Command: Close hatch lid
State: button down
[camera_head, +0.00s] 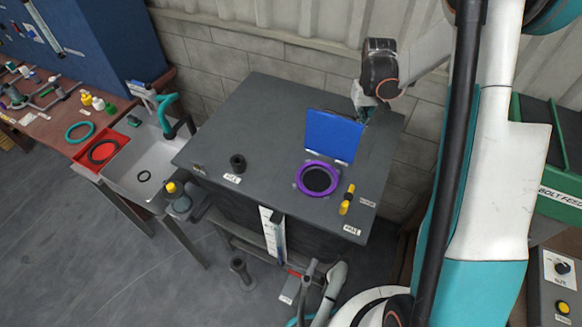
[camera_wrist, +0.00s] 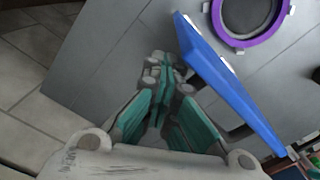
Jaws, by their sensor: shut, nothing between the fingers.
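The blue hatch lid (camera_head: 333,136) stands open, roughly upright, on the grey bench top behind a purple ring (camera_head: 317,178) around a dark round opening. In the wrist view the lid (camera_wrist: 225,80) is seen from behind and above as a slanting blue panel, with the purple ring (camera_wrist: 249,38) beyond it. My gripper (camera_head: 366,108) is behind the lid, near its upper right corner in the head view, and partly hidden there. In the wrist view my gripper (camera_wrist: 162,68) has its fingertips together and empty, beside the lid's back face. I cannot tell whether they touch it.
A yellow handle (camera_head: 347,199) stands right of the ring, and a black ring-shaped part (camera_head: 238,162) sits to the left on the grey bench top (camera_head: 262,115). A sink (camera_head: 140,170) adjoins at left. A block wall (camera_head: 215,65) rises close behind the bench.

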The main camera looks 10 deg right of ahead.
jog(key=shift+s+a+f, duration=0.1)
jog(key=shift+s+a, duration=0.45)
jog(key=shift+a, duration=0.35)
jog(key=s+a+r+p, duration=0.2)
jog(key=s+r, duration=0.2)
jog(key=r, duration=0.3)
jog(key=shift+s+a+r+p, duration=0.2)
jog(key=shift+a+r+p, duration=0.05)
jog(key=shift+p, duration=0.05)
dwell(0.3)
jog(key=shift+a, duration=0.1)
dwell(0.9)
jog(key=s+a+r+t+b, duration=0.3)
jog(key=s+a+b, duration=0.1)
jog(key=s+b, duration=0.6)
jog(key=s+a+f+t+b, duration=0.3)
jog(key=s+f+b, duration=0.4)
jog(key=s+b, duration=0.3)
jog(key=shift+s+a+n+t+b, duration=0.15)
jog(key=shift+a+n+t+b, duration=0.25)
jog(key=shift+t+b, duration=0.35)
